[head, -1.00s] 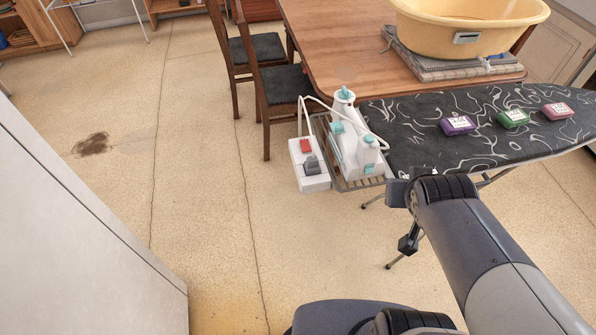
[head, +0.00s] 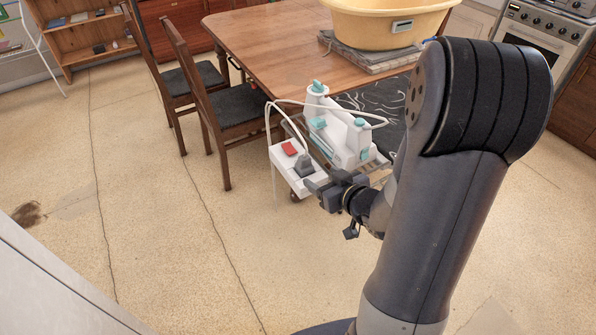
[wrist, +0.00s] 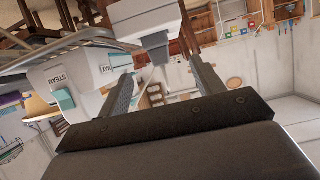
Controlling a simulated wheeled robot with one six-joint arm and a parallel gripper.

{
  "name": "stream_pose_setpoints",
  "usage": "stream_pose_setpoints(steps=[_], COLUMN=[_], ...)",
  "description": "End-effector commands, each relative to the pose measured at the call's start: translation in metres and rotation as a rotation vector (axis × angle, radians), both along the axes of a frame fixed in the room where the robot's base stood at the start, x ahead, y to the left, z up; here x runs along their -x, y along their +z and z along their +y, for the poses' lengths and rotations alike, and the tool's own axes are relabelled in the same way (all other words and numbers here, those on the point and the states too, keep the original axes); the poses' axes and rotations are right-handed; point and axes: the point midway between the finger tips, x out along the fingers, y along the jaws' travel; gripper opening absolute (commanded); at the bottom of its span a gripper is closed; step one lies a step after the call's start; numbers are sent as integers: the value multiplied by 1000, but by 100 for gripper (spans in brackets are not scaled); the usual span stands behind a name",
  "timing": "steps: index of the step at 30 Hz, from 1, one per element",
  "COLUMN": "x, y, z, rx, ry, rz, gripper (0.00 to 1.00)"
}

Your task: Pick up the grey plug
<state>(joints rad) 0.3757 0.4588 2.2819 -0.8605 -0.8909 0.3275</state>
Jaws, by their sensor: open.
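The grey plug (head: 304,165) sits in the near end of a white socket block (head: 281,172), beside a red switch (head: 289,148). My gripper (head: 317,187) is open, with its fingers close to the plug on the near right side. In the wrist view, both fingers (wrist: 161,72) are apart with nothing held between them.
A white and teal steam station (head: 345,135) stands just right of the socket block, with a white cable looping over it. Behind are the patterned ironing board (head: 372,98), wooden table (head: 262,38), yellow basin (head: 372,30) and chairs (head: 222,105). Open floor lies left.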

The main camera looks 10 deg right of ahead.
Motion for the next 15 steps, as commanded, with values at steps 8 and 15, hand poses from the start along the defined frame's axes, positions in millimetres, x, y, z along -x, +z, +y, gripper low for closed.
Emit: stream_pose_setpoints(steps=[8,15], x=[-33,-49], y=[-15,-22], z=[11,15], rx=[1,1], ry=[1,1], rz=[2,3], gripper=[64,64])
